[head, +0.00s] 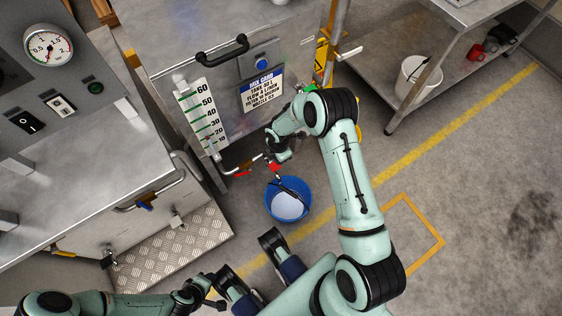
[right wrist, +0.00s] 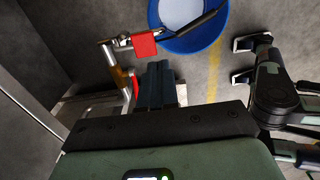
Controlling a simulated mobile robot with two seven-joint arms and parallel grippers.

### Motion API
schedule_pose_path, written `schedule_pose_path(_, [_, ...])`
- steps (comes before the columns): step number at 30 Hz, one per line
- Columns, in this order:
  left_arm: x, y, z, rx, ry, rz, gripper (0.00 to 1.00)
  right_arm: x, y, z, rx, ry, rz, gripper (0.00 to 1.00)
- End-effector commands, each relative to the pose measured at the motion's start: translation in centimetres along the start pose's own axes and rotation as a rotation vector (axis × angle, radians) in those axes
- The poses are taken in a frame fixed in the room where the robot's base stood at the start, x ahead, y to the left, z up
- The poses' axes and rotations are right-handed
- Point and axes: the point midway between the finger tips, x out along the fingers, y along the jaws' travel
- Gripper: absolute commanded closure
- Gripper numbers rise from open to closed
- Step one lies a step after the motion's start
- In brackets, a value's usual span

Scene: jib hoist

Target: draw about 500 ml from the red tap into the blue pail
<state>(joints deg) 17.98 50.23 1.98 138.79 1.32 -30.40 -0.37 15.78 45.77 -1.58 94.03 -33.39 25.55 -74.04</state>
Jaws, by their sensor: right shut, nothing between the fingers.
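The blue pail (head: 269,207) stands on the floor below the tank front, its dark handle across its rim; it also shows in the right wrist view (right wrist: 212,48). Its inside looks pale; I cannot tell whether that is liquid. The red tap (head: 274,167) is just above and left of the pail; its red plate shows in the right wrist view (right wrist: 144,45) on a metal pipe. My right gripper (right wrist: 160,66) is shut and empty, close to the tap. No stream is visible. My left gripper (head: 212,302) is low at the bottom, too small to read.
Another red lever (head: 241,174) sits on the pipe left of the tap. A tread plate step (head: 185,250) is at left. A cart with a white bucket (head: 412,82) stands at upper right. Floor at right is clear.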

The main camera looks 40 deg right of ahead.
Motion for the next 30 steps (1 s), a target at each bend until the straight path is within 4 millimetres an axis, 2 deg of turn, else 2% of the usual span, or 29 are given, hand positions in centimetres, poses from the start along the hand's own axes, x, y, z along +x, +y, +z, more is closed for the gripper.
schedule_pose_path(1, [-0.5,0.2,0.5,0.002,-0.014,0.001,0.59,-1.3,-0.1,0.1,0.001,-0.001,0.001,1.00])
schedule_pose_path(3, [-0.8,0.3,1.0,0.003,-0.030,0.002,0.59,-2.5,-0.2,0.1,0.001,-0.001,0.002,1.00])
schedule_pose_path(9, [-1.2,0.5,1.8,0.005,-0.052,0.003,0.59,-4.1,-0.5,0.1,0.001,-0.001,-0.001,1.00])
schedule_pose_path(30, [-1.6,0.5,1.9,0.005,-0.056,0.003,0.59,-4.3,-0.8,-0.2,0.016,0.008,-0.004,1.00])
